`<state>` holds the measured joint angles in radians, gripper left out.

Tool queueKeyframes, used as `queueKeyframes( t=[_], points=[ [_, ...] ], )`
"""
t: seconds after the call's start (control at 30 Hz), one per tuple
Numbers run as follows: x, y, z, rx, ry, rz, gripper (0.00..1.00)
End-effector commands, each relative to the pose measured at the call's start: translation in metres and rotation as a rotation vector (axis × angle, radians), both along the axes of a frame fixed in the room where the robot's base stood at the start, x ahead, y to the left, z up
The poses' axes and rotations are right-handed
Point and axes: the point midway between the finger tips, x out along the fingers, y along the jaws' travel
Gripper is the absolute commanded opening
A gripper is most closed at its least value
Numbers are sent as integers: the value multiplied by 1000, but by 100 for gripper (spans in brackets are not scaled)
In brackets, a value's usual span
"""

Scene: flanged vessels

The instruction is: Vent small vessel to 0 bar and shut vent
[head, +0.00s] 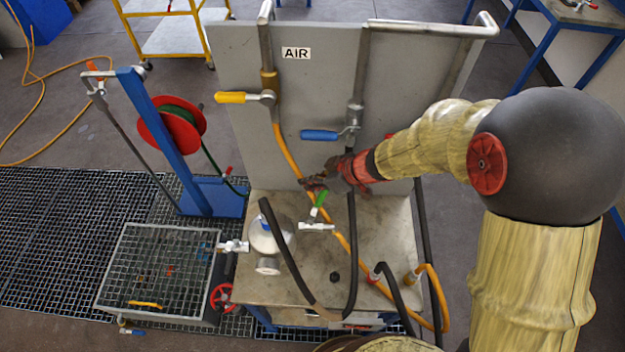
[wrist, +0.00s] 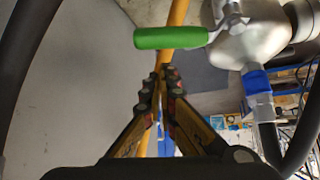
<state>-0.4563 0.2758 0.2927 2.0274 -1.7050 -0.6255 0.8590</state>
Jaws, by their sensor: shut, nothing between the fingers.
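The small vessel (head: 262,238) is a pale metal body on the bench, partly covered by a black hose. In the wrist view a silver vessel body (wrist: 262,42) shows at the upper right. A green lever handle (head: 320,199) rises above a silver fitting beside the vessel. In the wrist view the green handle (wrist: 170,37) lies sideways, just beyond my fingertips. My gripper (head: 310,184) is above and slightly left of the green handle. My gripper's fingers (wrist: 171,72) are shut and empty, seemingly apart from the handle. I can read no pressure gauge.
A grey panel marked AIR (head: 296,53) stands behind the bench (head: 385,235), with a yellow lever (head: 230,98) and a blue lever (head: 319,135). An orange hose (head: 340,240) and black hoses cross the bench. A red handwheel (head: 220,297) is at its left.

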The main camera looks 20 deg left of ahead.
Motion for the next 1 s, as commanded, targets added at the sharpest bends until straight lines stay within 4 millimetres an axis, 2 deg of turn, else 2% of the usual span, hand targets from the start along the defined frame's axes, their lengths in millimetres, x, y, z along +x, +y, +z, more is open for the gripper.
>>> queueKeyframes(
  t=[0.1, 0.23, 0.73, 1.0],
  points=[
    [0, -15, -2, 2, -2, -3, 0],
    [-2, -23, -3, 0, -1, 0, 0],
    [-3, -26, -3, 1, 0, -7, 0],
    [-3, -32, -2, 1, -1, -83, 0]
  ],
)
